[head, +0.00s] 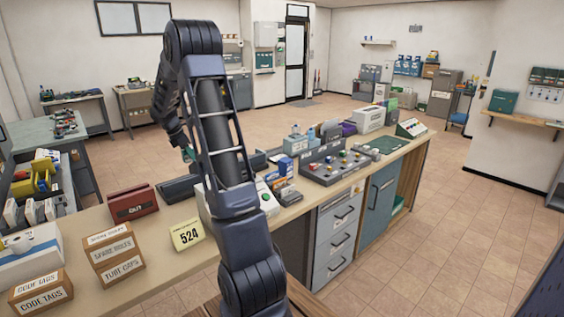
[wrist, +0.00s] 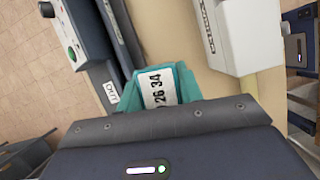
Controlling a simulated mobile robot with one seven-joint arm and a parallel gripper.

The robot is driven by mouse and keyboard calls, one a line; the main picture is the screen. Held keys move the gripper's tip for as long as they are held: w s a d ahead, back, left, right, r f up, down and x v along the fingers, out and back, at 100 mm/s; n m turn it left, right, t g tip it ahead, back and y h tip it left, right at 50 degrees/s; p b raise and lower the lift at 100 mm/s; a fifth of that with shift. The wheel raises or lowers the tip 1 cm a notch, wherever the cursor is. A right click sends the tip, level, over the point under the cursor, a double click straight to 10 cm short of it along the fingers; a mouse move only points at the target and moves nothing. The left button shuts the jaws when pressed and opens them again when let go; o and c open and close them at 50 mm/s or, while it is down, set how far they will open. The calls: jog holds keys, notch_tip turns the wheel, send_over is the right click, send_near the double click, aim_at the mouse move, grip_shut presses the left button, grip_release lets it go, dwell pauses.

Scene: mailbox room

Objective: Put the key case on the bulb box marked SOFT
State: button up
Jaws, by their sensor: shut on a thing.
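My gripper (head: 186,144) is above the far side of the long counter, in the left half of the head view. It is shut on a teal case with a white label, which I take for the key case (wrist: 183,82). Its label reads "26 34" in the wrist view, and a little of the teal case (head: 189,155) shows below the gripper in the head view. My gripper's dark body hides the near part of the case in the wrist view. I cannot read SOFT on any box, so I cannot tell which is the bulb box.

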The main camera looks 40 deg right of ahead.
jog(key=w+d+r, duration=0.1)
jog(key=d+r, duration=0.2)
jog(key=d, duration=1.1)
notch_tip(320, 180, up, 6)
jog(key=n, duration=0.1)
send_over(289, 159)
jog(key=a, duration=0.1)
jog(key=shift+t, duration=0.3)
jog(key=f, duration=1.9)
jog(key=shift+w+a+f, duration=0.15)
jog(key=shift+w+f, duration=0.1)
jog(key=shift+f, duration=0.1)
jog(key=shift+f, duration=0.1)
jog(key=o, duration=1)
